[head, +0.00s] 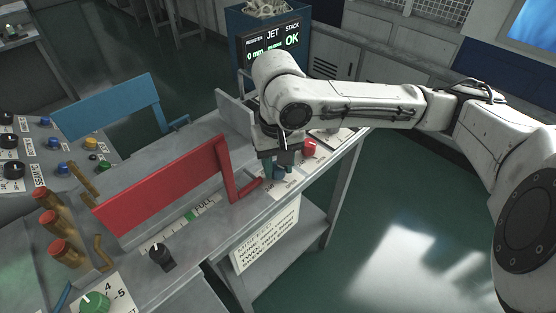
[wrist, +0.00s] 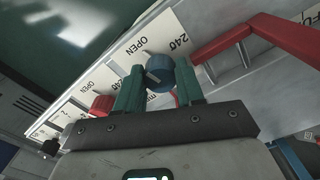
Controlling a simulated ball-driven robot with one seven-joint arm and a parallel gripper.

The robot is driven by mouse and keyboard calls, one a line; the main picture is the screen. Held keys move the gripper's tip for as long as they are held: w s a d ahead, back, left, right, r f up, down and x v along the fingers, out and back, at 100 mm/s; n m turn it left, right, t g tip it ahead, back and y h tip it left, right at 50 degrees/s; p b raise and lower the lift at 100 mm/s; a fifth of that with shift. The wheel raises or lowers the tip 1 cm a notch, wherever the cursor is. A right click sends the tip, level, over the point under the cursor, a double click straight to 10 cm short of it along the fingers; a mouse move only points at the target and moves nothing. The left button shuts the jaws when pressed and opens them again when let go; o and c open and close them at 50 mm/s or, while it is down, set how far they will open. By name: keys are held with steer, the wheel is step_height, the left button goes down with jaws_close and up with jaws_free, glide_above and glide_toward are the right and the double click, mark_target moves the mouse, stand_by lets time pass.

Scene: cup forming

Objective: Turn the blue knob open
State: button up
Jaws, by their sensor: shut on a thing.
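The blue knob (wrist: 160,72) sits on a white plate marked OPEN and 240 on the bench front. My gripper (wrist: 158,88) has its green fingers on either side of the knob, shut on it. In the head view my gripper (head: 278,168) points down at the knob (head: 278,174), which is mostly hidden by the fingers.
A red knob (head: 309,148) sits just right of my gripper, with its own OPEN plate. A black knob (head: 161,254) is nearer the front. The floor at right is clear.

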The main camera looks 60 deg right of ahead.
stand_by(0.4)
steer(key=o, duration=1)
steer(key=shift+o, duration=0.2)
step_height(320, 180, up, 11)
steer(key=p, duration=0.1)
steer(key=shift+f, duration=0.15)
